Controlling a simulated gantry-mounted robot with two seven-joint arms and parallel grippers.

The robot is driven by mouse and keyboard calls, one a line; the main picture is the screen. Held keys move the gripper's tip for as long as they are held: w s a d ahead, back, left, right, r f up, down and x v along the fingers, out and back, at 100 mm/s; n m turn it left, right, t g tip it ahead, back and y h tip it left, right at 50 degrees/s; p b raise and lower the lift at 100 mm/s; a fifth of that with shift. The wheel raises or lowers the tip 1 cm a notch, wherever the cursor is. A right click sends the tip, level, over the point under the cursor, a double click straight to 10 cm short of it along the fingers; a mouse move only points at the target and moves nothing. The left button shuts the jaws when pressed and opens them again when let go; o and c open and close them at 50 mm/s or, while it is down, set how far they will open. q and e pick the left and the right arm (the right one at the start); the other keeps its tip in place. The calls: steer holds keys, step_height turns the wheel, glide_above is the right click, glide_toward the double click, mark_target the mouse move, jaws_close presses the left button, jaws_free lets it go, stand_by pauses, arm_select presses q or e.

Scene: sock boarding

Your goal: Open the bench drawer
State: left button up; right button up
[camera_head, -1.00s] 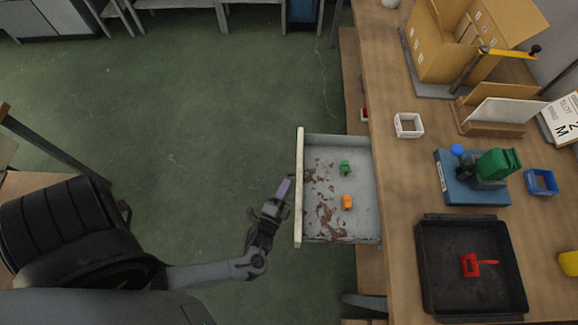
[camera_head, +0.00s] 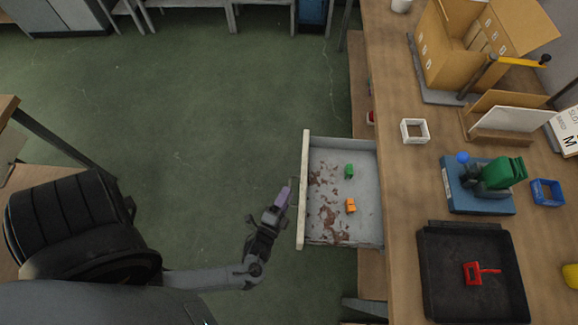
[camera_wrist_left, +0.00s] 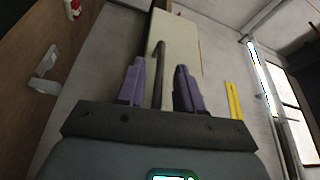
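The bench drawer (camera_head: 330,238) is pulled out from the left side of the bench, and its inside shows from above. Its pale front panel (camera_head: 304,190) faces left and also shows in the left wrist view (camera_wrist_left: 182,45). My left gripper (camera_head: 283,197) is just outside the front panel, with a small gap between. In the left wrist view its purple fingers (camera_wrist_left: 159,88) are apart. A dark handle bar (camera_wrist_left: 159,65) appears between them, with space on both sides. My right gripper is not in view.
A green item (camera_head: 349,171) and an orange item (camera_head: 350,205) lie in the drawer. The wooden bench (camera_head: 400,180) holds a black tray (camera_head: 440,300), a blue base (camera_head: 455,196) and a white square frame (camera_head: 414,131).

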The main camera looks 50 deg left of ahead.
arm_select(q)
steer(key=v, duration=0.8)
stand_by(0.4)
